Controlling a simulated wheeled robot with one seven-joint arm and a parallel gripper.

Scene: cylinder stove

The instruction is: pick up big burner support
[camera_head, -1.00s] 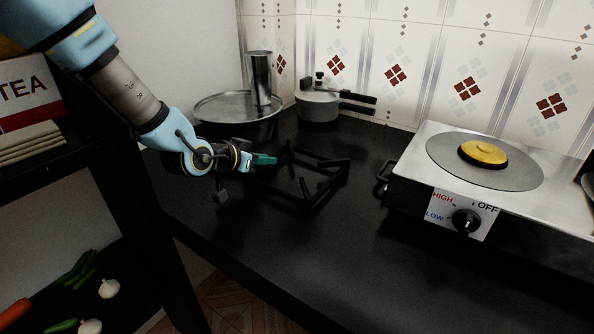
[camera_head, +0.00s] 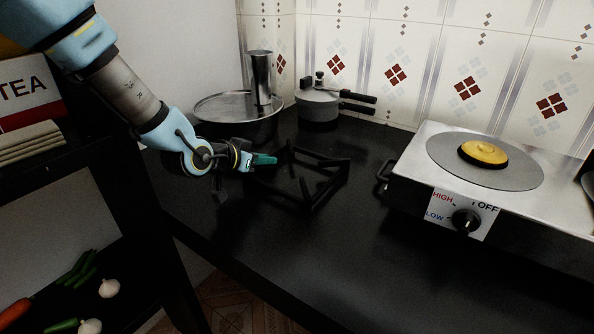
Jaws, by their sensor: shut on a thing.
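The big burner support (camera_head: 308,192) is a black metal frame with several raised prongs, on or just above the black counter, left of the stove. Its dark colour blends with the counter, so I cannot tell whether it is clear of the surface. My gripper (camera_head: 264,160) reaches in from the left, with its green fingertips shut on the support's left side. The exact contact is small and dark. The stove (camera_head: 410,172) stands at the right, with a round grey plate (camera_head: 440,150) and a yellow burner cap (camera_head: 484,153) on top.
A large pan (camera_head: 212,108) with a steel cylinder (camera_head: 260,78) stands behind my gripper. A pressure cooker (camera_head: 318,106) stands behind the support. A dark shelf (camera_head: 110,178) is at the left. The front of the counter (camera_head: 330,270) is clear.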

